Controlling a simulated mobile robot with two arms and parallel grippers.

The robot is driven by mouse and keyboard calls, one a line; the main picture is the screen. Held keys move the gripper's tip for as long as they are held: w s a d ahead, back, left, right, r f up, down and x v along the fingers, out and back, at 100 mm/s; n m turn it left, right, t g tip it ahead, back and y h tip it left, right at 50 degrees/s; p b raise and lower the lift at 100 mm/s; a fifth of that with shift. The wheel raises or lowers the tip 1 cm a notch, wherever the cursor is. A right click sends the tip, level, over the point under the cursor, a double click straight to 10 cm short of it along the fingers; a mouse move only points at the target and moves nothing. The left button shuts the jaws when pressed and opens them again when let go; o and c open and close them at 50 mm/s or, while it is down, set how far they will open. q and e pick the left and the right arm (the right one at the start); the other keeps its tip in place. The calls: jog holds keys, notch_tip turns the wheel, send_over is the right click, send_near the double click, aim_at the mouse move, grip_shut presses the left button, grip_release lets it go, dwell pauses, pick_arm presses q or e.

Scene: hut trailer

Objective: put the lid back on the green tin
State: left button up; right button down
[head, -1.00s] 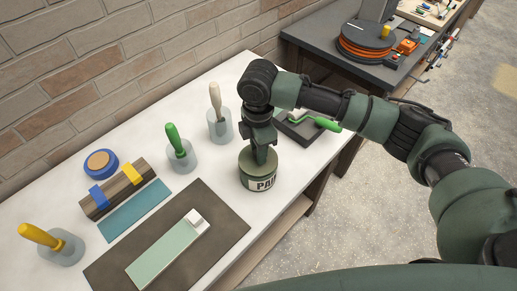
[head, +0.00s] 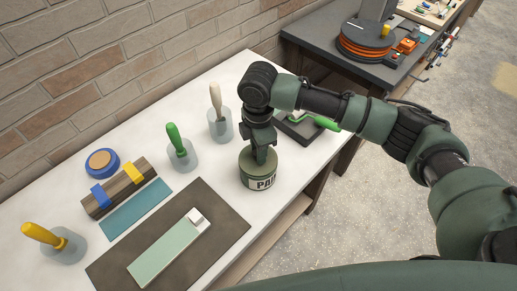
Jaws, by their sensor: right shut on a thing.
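The green tin (head: 262,183), with a pale label reading "PA…", stands upright on the white bench near its front edge. A green lid (head: 247,163) shows at the top of the tin, level with its rim; I cannot tell whether it is fully seated. My right gripper (head: 261,160) points straight down over the tin and is shut on the lid's middle, where the fingers hide the grip. My left gripper is not in view.
Pots with a white-handled (head: 215,98), a green-handled (head: 174,138) and a yellow-handled tool (head: 42,236) stand on the bench (head: 226,165). A dark mat (head: 222,220) lies in front. A green-handled tool (head: 325,123) lies on a dark tray behind the tin.

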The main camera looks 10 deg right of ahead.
jog(key=shift+p, duration=0.5)
dwell(0.5)
jog(key=c, duration=1)
grip_release()
jog(key=shift+c, duration=0.2)
jog(key=o, duration=0.5)
jog(key=shift+r, duration=0.15)
